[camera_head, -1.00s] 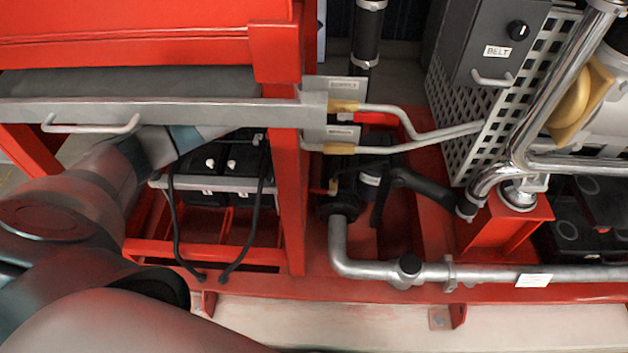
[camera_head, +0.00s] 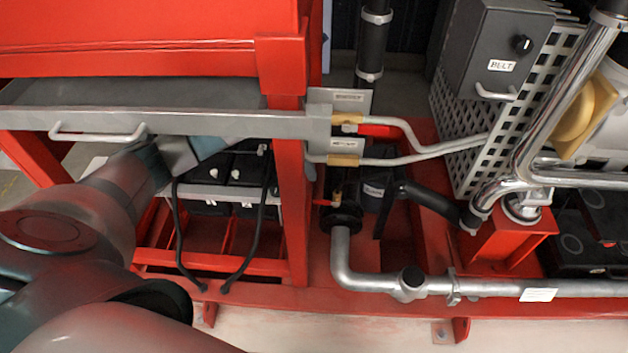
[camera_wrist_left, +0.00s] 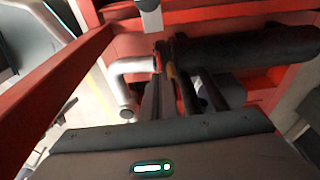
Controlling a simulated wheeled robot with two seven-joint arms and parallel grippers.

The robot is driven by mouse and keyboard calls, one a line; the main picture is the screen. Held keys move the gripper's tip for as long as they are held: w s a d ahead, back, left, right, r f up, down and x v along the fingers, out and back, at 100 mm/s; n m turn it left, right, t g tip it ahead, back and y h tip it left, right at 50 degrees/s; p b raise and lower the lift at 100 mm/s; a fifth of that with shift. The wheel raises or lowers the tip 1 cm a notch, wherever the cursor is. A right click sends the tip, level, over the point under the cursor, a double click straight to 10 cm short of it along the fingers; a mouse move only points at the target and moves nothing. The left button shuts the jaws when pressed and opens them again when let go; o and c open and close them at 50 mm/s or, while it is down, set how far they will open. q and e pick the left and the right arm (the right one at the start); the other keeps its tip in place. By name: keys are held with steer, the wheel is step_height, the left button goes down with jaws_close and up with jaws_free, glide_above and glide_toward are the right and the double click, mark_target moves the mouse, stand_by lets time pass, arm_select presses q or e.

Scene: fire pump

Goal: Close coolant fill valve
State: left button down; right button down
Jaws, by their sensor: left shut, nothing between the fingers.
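Two brass-coloured valve fittings, the upper one (camera_head: 347,118) and the lower one (camera_head: 342,160), sit on pale pipes beside a plate (camera_head: 322,104) with labels too small to read. A red lever (camera_head: 378,131) lies along the upper pipe. A smaller brass fitting (camera_head: 338,198) with a short red lever (camera_head: 323,202) sits lower, above the black coupling. I cannot tell which one is the coolant fill valve. My left gripper (camera_wrist_left: 180,50) is shut and empty, its dark fingers close to a red-orange part in the left wrist view. In the head view the tray and red post hide it.
A red post (camera_head: 291,200) and a grey tray (camera_head: 220,124) with a handle stand around my left arm. A silver elbow pipe (camera_head: 345,265) and a black hose (camera_head: 428,197) crowd the space. A perforated guard (camera_head: 470,140) stands right. Black cables hang below the tray.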

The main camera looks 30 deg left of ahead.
arm_select(q)
glide_above(318, 200)
steer(key=f, duration=0.8)
steer(key=shift+a+f, duration=0.15)
steer(key=shift+a, duration=0.05)
steer(key=shift+d+f, duration=0.1)
steer(key=shift+f, duration=0.45)
arm_select(e)
steer(key=shift+w, duration=0.1)
steer(key=shift+d, duration=0.1)
